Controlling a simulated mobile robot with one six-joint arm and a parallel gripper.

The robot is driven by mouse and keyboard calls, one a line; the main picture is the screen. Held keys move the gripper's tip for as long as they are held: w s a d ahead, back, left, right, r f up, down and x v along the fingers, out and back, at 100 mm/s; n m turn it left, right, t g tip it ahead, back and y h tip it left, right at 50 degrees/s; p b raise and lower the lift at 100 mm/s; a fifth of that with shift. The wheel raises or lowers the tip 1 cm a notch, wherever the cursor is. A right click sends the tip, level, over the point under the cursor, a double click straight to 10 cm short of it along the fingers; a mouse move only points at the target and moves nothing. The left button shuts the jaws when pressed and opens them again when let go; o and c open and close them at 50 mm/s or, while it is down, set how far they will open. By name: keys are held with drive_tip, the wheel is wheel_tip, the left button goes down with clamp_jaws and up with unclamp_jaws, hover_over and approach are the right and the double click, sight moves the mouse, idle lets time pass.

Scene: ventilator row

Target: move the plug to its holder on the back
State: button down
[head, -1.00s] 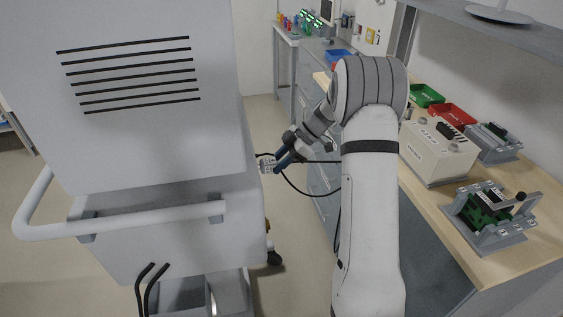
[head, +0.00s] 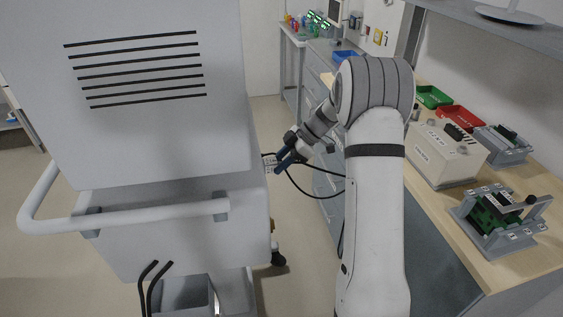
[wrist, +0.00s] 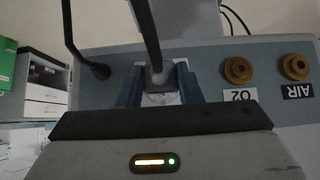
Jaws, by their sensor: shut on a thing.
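My gripper (head: 281,163) is at the right side of the large grey ventilator cart (head: 150,215). In the wrist view its two blue fingers (wrist: 160,88) are closed around the dark grey plug (wrist: 156,76). A thick black cable runs up from the plug. A pale plate with a round outline (wrist: 160,99) shows just below the plug, between the fingers. Whether the plug touches the panel (wrist: 215,85) behind it cannot be told. The holder on the back is not clearly identifiable in either view.
Brass O2 (wrist: 238,70) and AIR (wrist: 295,67) ports stick out of the panel, right of my fingers. A second black cable (wrist: 68,30) enters the panel at left. A workbench (head: 452,215) with boxes and fixtures stands at right. Floor is clear between cart and bench.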

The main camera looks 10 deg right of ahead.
drive_tip(key=shift+a, duration=0.15)
drive_tip(key=c, duration=1.3)
unclamp_jaws()
drive_tip(key=o, duration=0.4)
drive_tip(key=shift+c, duration=0.2)
